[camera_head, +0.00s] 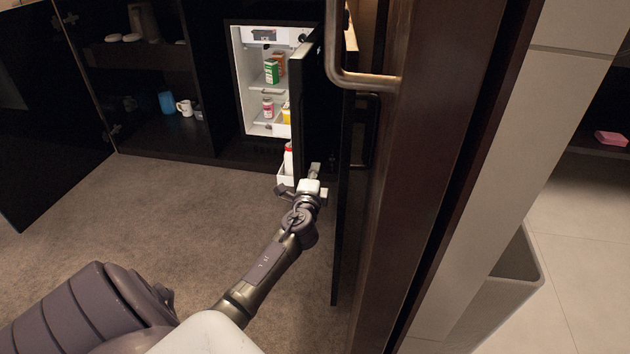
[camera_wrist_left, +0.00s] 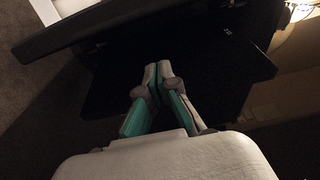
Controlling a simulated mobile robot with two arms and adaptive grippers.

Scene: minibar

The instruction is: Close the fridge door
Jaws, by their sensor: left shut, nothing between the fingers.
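The fridge (camera_head: 237,70) stands open in the dark cabinet in the head view. Its door (camera_head: 318,115) is swung out toward me, with its black outer face to the right and its white inner shelf (camera_head: 286,181) on the left. My left gripper (camera_head: 314,170) is at the lower near end of the door, by its outer face. In the left wrist view the gripper's fingertips (camera_wrist_left: 158,72) are together and empty, in front of a dark panel (camera_wrist_left: 200,60). I cannot tell whether they touch it. My right gripper is not in view.
A tall brown wooden panel (camera_head: 440,130) with a metal handle (camera_head: 365,82) stands close on the right. A green carton (camera_head: 272,72) and several items are inside the fridge. A blue cup (camera_head: 166,102) and white mug (camera_head: 185,107) sit at left. The carpet (camera_head: 190,205) is clear.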

